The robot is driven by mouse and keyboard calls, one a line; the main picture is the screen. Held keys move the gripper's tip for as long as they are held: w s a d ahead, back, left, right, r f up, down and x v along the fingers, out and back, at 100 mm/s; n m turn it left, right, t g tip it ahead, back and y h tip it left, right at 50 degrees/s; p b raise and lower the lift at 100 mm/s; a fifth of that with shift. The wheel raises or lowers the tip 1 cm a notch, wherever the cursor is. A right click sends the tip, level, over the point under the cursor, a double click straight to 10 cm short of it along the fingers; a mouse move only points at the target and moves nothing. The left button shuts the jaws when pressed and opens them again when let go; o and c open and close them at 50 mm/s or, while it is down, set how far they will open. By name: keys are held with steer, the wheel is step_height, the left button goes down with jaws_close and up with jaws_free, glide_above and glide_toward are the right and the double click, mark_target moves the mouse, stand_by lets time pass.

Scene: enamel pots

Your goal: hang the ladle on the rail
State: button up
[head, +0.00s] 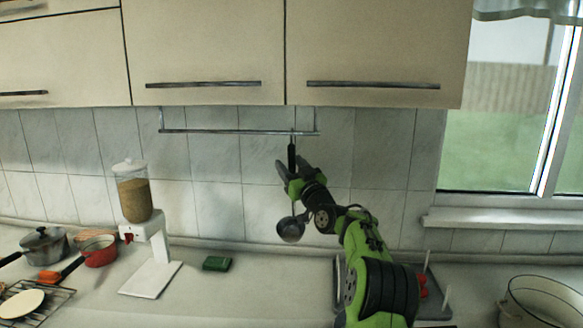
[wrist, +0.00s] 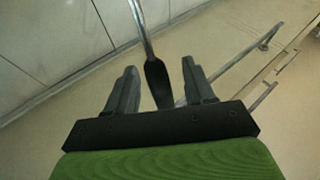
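The ladle has a black handle (head: 292,156) and a round dark metal bowl (head: 290,230). It hangs upright, its top end at the right part of the metal rail (head: 230,131) under the cabinets. I cannot tell whether its hook is over the rail. My gripper (head: 290,174) is just below the rail at the handle. In the wrist view, my gripper (wrist: 160,82) has its fingers apart, with the black handle (wrist: 156,78) between them and gaps on both sides. The rail (wrist: 235,66) runs diagonally near the handle's end there. The bowl is out of the wrist view.
Cabinets (head: 210,50) overhang the rail and a tiled wall (head: 215,185) stands behind it. On the counter are a grain dispenser (head: 133,195), a green sponge (head: 216,264), a red pan (head: 99,250), a grey pot (head: 44,245) and a large pot (head: 543,302).

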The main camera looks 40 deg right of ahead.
steer(key=shift+f, duration=0.1)
steer(key=shift+s+a+f+b, duration=0.1)
steer(key=shift+s+f+b, duration=0.1)
steer(key=shift+s+b, duration=0.15)
steer(key=b+v, duration=0.5)
steer(key=v, duration=1)
steer(key=shift+r, duration=0.2)
steer(key=shift+a, duration=0.1)
